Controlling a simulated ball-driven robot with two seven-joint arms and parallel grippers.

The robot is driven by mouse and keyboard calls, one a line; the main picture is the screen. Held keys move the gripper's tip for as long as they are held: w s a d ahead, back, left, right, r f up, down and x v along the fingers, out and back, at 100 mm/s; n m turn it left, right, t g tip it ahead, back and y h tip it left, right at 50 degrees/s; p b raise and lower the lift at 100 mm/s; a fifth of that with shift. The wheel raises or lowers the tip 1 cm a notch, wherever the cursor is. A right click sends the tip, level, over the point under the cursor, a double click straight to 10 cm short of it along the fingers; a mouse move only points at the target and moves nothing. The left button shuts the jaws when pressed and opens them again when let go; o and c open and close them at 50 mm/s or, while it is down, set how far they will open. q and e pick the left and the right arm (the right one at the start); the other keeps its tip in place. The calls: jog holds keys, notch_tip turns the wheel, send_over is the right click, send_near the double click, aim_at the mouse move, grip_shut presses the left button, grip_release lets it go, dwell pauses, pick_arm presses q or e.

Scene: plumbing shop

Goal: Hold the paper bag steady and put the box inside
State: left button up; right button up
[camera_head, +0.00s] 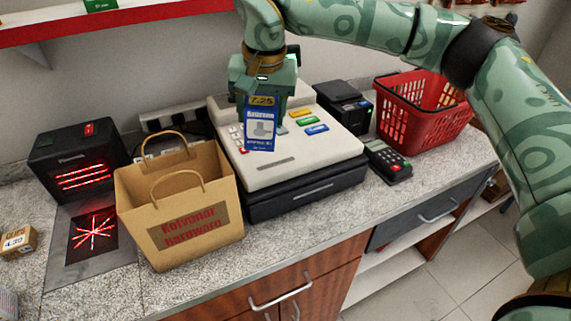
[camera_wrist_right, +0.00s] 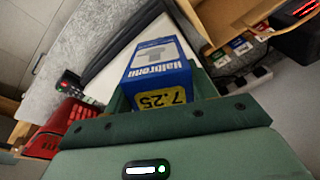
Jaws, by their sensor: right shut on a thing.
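The paper bag (camera_head: 190,210) is tan, with "Kelvonar Hardware" in red on its front. It stands upright on the counter left of the cash register, its mouth open and its handles up. Part of the bag (camera_wrist_right: 225,15) shows at the top right of the wrist view. My right gripper (camera_head: 264,92) is shut on a small blue and white box (camera_head: 261,133) with a yellow "7.25" label, held above the register, right of the bag and apart from it. The box (camera_wrist_right: 160,62) also fills the middle of the wrist view. My left gripper is not in view.
The cash register (camera_head: 300,165) stands right of the bag. A black scanner (camera_head: 80,160) with red lights is at left. A small brown box (camera_head: 18,242) lies at the left edge. A card terminal (camera_head: 388,162) and a red basket (camera_head: 425,115) are at right.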

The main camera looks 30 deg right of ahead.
jog(key=shift+w+a+r, duration=0.15)
jog(key=shift+w+r, duration=0.1)
jog(key=shift+r, duration=0.4)
jog(key=shift+w+a+r, duration=0.15)
jog(key=shift+w+r, duration=0.05)
jog(key=shift+r, duration=0.4)
jog(key=shift+a, duration=0.3)
jog(key=a+f, duration=0.2)
jog(key=a, duration=1.1)
jog(key=shift+s+a, duration=0.15)
jog(key=shift+s, duration=0.15)
